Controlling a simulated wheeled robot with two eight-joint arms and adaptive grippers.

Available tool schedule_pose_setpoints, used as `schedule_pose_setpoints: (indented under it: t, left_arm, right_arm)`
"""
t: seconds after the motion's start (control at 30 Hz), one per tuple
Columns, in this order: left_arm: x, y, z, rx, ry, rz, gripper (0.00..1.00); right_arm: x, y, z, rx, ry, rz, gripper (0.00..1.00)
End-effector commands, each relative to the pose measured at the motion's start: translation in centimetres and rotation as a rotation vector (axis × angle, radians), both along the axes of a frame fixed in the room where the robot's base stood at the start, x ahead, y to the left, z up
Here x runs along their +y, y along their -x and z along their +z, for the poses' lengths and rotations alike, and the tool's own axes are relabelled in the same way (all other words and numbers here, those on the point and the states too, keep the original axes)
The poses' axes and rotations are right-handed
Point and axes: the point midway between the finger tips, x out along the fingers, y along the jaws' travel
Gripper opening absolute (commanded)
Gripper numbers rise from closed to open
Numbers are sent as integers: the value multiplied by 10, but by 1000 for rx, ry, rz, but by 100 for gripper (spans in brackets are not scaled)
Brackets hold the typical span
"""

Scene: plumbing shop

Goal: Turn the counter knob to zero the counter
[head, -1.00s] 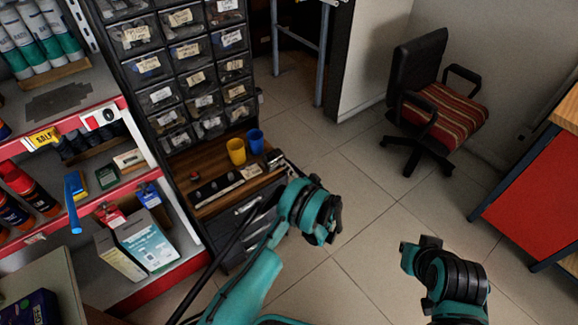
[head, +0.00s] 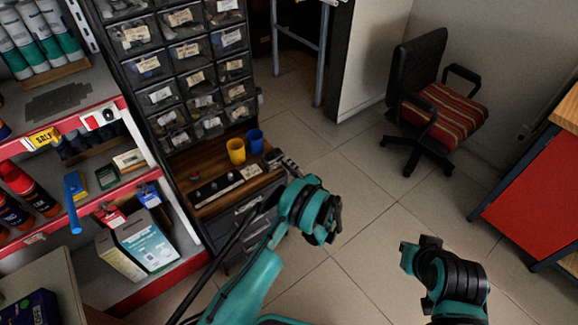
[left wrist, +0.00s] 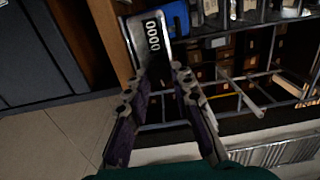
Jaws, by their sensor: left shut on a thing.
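The counter (left wrist: 150,38) is a silver box with a dark window. In the left wrist view its digits read 0000. It is at the right end of the wooden shelf top beside the blue cup, and in the head view it shows small and dark. My left gripper (left wrist: 161,76) reaches the counter's near end and is shut there. The knob is hidden between the fingertips. In the head view the left gripper (head: 292,168) is small beyond my teal wrist. My right arm shows at the lower right, but its gripper fingers are not visible.
A yellow cup (head: 236,151) and the blue cup (head: 255,141) stand on the wooden top (head: 205,165), left of the gripper. Drawer bins (head: 185,50) rise behind. A red-edged shelf (head: 120,105) stands left. The floor to the right is clear up to the chair (head: 440,100).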

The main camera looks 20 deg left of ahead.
Motion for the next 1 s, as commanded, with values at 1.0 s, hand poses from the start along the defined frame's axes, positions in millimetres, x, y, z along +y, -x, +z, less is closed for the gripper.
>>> schedule_pose_setpoints:
  t: [1.0]
  left_arm:
    - [0, 0, -1, 165, -128, -1, 33]
  right_arm:
    - [0, 0, 0, 0, 0, 0, 0]
